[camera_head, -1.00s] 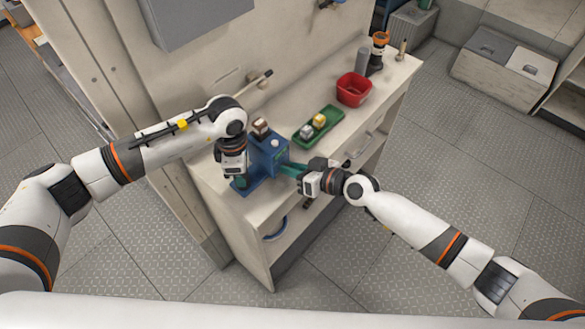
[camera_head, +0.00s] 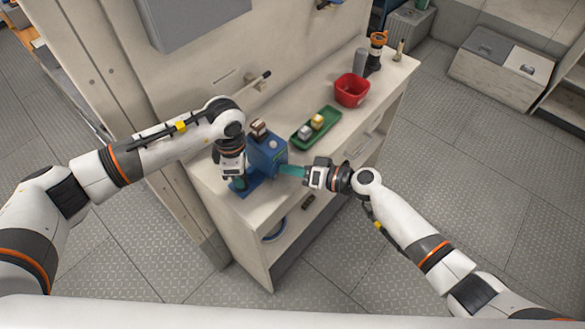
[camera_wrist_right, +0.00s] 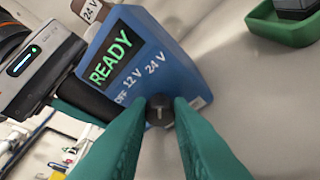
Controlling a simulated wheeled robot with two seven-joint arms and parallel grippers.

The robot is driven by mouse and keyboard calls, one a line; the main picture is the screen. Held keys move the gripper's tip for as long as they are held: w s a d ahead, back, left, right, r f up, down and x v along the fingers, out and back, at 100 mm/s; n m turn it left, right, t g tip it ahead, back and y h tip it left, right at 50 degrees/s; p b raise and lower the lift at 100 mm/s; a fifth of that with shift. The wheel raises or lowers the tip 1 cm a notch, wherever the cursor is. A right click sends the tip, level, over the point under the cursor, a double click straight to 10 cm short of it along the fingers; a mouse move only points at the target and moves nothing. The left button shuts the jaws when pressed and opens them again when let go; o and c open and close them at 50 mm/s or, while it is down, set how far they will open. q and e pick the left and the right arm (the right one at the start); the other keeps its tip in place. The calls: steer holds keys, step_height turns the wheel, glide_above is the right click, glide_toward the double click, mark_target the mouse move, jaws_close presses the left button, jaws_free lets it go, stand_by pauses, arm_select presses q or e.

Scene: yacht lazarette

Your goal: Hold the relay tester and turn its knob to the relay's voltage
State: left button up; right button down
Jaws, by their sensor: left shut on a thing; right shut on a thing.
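The relay tester (camera_head: 268,153) is a blue box on a blue base at the bench's near end; the wrist view shows its face (camera_wrist_right: 140,50) with a green READY display and OFF, 12 V and 24 V marks. A brown-topped relay (camera_head: 259,127) sits on top, its label (camera_wrist_right: 90,12) reading 24 V. My left gripper (camera_head: 239,183) is shut on the tester's black handle (camera_wrist_right: 88,97). My right gripper (camera_head: 284,170) is shut on the dark round knob (camera_wrist_right: 160,112), its teal fingers on both sides. I cannot tell which mark the knob points to.
A green tray (camera_head: 327,128) with a grey and a yellow-topped block lies farther along the bench. A red bin (camera_head: 352,90) and an orange-topped dark cylinder (camera_head: 377,50) stand beyond it. The wall panel rises close behind the tester.

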steer(key=shift+d, duration=0.1)
steer(key=c, duration=1.3)
jaws_free()
steer(key=v, duration=1.2)
arm_select(q)
steer(key=o, duration=1.3)
